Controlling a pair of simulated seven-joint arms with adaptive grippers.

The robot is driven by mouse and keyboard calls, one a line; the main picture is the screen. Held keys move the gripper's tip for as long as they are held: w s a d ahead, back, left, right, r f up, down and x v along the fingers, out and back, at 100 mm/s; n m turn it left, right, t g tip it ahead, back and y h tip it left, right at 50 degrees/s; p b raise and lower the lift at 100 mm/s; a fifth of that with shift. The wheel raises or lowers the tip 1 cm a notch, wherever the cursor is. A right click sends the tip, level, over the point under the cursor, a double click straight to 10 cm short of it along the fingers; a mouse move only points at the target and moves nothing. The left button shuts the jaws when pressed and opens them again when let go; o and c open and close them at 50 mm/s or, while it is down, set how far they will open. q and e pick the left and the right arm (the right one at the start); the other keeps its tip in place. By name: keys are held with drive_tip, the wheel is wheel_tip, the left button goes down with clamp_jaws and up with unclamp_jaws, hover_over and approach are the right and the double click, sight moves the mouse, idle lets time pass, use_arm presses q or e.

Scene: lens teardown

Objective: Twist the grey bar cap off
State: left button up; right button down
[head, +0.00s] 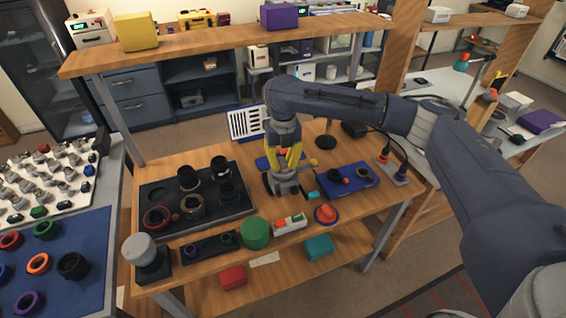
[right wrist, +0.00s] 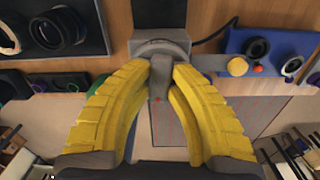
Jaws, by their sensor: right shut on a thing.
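The grey bar cap (right wrist: 160,82) is a round grey disc with a raised bar across it, seen from above in the right wrist view. My right gripper (right wrist: 160,68), with yellow fingers, points down over it, and its fingertips close on the bar from both sides. In the head view the right gripper (head: 288,165) is above a grey fixture (head: 286,186) at the middle of the workbench. The fingers mostly hide the cap there. My left gripper is not in view.
A dark tray (head: 240,222) with several black rings is left of the fixture. A blue tray (head: 362,188) with small parts is to the right. A green cylinder (head: 255,232) and a red round part (head: 326,214) stand along the front edge. A shelf (head: 225,45) spans the back.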

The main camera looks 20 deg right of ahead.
sight(283, 162)
drive_tip(key=shift+n, duration=0.6)
drive_tip(key=shift+r, duration=1.05)
idle(0.4)
drive_tip(key=shift+r, duration=2.4)
